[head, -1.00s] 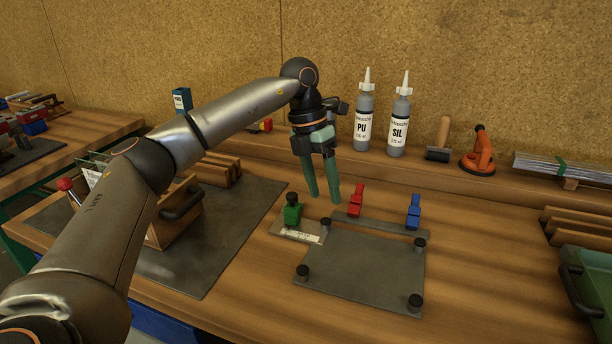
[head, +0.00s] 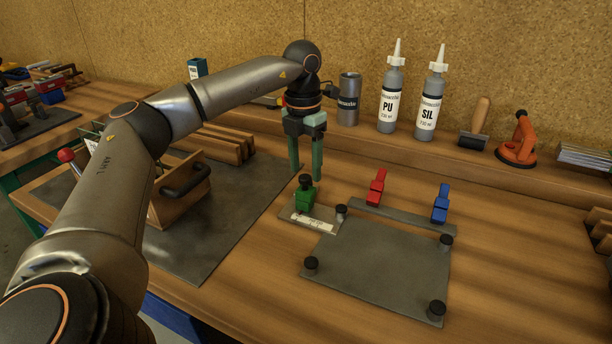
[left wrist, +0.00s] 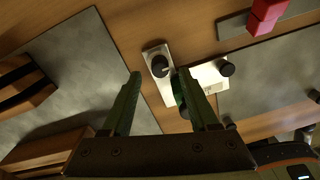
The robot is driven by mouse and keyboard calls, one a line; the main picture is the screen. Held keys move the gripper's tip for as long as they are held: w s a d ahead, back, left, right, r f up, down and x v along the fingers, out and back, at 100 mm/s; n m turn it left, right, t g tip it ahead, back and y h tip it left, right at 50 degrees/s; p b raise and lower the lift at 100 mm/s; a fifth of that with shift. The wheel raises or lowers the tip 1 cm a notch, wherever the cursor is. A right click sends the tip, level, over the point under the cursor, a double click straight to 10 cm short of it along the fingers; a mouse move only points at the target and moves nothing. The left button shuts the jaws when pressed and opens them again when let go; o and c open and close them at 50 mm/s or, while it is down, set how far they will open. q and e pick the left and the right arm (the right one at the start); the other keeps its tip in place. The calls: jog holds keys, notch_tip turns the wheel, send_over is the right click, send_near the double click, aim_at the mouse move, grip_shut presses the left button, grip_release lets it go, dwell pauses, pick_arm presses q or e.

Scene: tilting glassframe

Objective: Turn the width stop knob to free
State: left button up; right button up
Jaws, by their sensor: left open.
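The black width stop knob (head: 305,181) shows at the green stop block (head: 304,199), on a small metal plate with a white scale label (head: 312,221). In the left wrist view the knob (left wrist: 160,66) is round, with a small light mark on it; no setting can be read. My left gripper (head: 305,174) points down, open and empty, with its green fingertips close above the knob. In the left wrist view the knob lies between the two fingertips (left wrist: 158,74), and the right finger hides part of the green block. My right gripper is not in view.
A grey plate (head: 378,270) with black pegs lies to the right. Behind it a bar carries a red clamp (head: 376,188) and a blue clamp (head: 440,204). A wooden tote (head: 182,200) stands left. Bottles (head: 390,98) stand on the back shelf.

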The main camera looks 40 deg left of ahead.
pick_arm(q)
jog(key=shift+f, duration=1.1)
grip_shut()
